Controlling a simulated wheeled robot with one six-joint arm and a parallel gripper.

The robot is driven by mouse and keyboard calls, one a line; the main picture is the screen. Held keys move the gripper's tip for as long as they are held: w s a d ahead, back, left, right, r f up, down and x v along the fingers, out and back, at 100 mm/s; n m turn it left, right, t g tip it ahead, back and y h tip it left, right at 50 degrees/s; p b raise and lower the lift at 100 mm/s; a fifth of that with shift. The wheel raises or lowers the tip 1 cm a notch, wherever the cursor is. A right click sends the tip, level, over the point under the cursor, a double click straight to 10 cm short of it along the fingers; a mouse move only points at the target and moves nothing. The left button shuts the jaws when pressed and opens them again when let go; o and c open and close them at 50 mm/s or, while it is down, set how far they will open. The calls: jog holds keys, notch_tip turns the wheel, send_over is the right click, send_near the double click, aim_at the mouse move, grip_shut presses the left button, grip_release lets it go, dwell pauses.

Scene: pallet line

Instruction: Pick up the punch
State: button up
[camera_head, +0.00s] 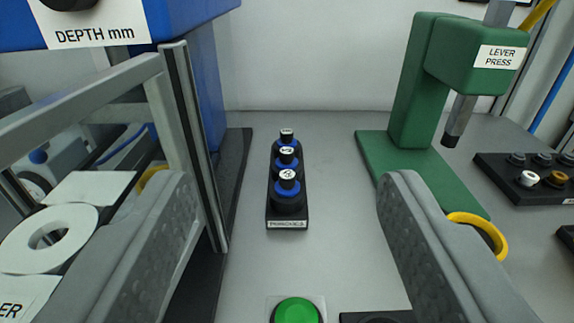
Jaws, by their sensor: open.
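Several punches stand upright in a row in a black rack (287,224) in the middle of the table, its front label reading PUNCHES. The nearest punch (288,187) has a blue collar and a black top with a white mark. A second punch (286,158) and a farther punch (287,140) stand behind it. My gripper (287,200) is open and empty, with one grey finger at the left and one at the right. The rack shows between the fingers, beyond them; nothing touches the punches.
A green lever press (410,95) stands at the right. A blue machine labelled DEPTH mm (195,85) and a grey metal frame (185,140) stand at the left. A green button (297,311) is at the front.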

dwell(0.3)
jog(key=shift+c, duration=0.9)
jog(key=w+d+f+m+g+y, duration=0.1)
jog(key=w+d+m+g, duration=0.3)
jog(key=w+m, duration=0.6)
jog(key=w+d+f+m+g+y, duration=0.1)
jog(key=w+m+g, duration=0.5)
jog(key=w+m, duration=0.45)
jog(key=m+g+y, duration=0.3)
jog(key=m, duration=0.4)
send_over(287, 151)
jog(key=s+d, duration=0.2)
jog(key=d, duration=0.1)
notch_tip(287, 151, down, 12)
jog(key=shift+n, duration=0.25)
jog(key=shift+x, duration=2.6)
jog(key=shift+s+a, duration=0.1)
jog(key=shift+a, duration=0.1)
grip_shut()
